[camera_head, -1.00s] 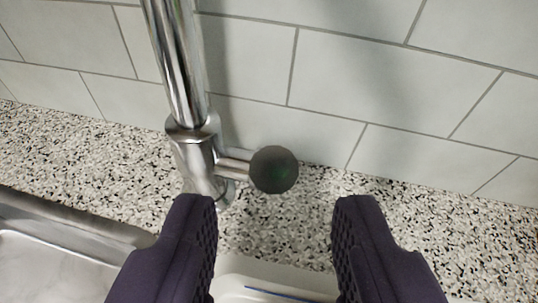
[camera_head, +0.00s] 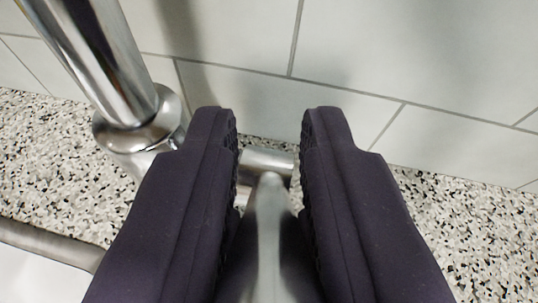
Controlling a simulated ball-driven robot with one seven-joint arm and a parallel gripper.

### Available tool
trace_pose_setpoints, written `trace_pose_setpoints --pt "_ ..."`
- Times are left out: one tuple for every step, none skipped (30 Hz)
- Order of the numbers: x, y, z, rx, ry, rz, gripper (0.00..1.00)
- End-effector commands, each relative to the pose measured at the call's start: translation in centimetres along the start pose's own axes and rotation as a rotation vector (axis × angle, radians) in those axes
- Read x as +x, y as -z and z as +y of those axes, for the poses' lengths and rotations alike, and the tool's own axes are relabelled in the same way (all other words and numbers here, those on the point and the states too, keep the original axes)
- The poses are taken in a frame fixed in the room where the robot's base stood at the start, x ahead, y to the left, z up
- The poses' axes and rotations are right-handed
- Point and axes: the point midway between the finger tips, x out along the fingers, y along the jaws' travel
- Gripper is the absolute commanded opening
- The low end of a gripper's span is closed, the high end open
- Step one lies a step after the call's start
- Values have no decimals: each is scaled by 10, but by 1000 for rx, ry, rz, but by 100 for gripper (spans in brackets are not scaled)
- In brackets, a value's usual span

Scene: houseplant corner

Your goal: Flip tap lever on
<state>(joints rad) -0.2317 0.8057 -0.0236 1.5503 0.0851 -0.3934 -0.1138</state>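The chrome tap (camera_head: 140,120) stands at the upper left, its spout tube rising out of the top of the picture. A short chrome stub (camera_head: 268,160) shows between my fingertips. The exact contact is partly hidden by the fingers.
Pale wall tiles (camera_head: 370,60) rise close behind the tap. A speckled counter (camera_head: 45,155) runs along the wall, with bare room at the right. The sink edge (camera_head: 45,245) is at the lower left.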

Motion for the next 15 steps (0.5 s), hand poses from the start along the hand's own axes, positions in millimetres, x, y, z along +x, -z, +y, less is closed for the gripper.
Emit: trace_pose_setpoints --pt "0 0 0 0 0 0 0" --pt "0 0 0 0 0 0 0" --pt "0 0 0 0 0 0 0" --pt "0 0 0 0 0 0 0" --pt "0 0 0 0 0 0 0" --pt "0 0 0 0 0 0 0" --pt "0 -1 0 0 0 2 0" --pt "0 -2 0 -1 -1 7 0" --pt "0 -4 -1 -3 -2 18 0" --pt "0 -6 -1 -5 -3 30 0" --pt "0 -8 -1 -7 -5 43 0" --pt "0 -10 -2 -10 -7 61 0" --pt "-1 -11 -2 -12 -9 74 0" --pt "-1 -11 -2 -13 -11 86 0" --pt "-2 -11 -2 -16 -13 99 0"
